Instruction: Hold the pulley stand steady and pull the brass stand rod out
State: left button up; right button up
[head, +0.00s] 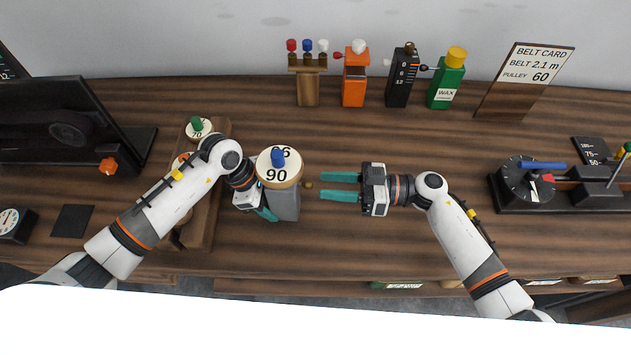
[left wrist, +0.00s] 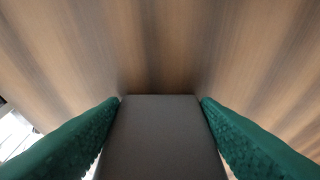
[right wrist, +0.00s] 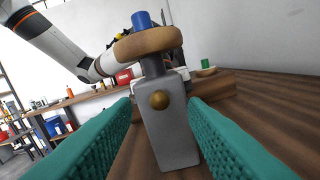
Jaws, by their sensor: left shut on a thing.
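The pulley stand (head: 285,206) is a grey block with a round wooden pulley (head: 279,180) on top, marked 90, with a blue knob. My left gripper (left wrist: 160,99) is shut on the stand, one green finger on each side of the grey block in the left wrist view. The brass stand rod (head: 309,185) shows only as a small round brass end on the stand's right side; in the right wrist view it (right wrist: 159,100) faces me. The rest of it is hidden. My right gripper (head: 323,186) is open and empty, its fingertips just right of the brass end, apart from it.
A wooden rack (head: 215,209) with pulleys lies left of the stand. At the back stand a peg holder (head: 308,90), an orange block (head: 355,82), a black block (head: 400,80) and a green wax bottle (head: 447,84). The table right of my right gripper is clear up to a dial device (head: 525,182).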

aim_at(306, 184)
jog(key=a, duration=0.3)
jog(key=shift+a, duration=0.4)
grip_shut()
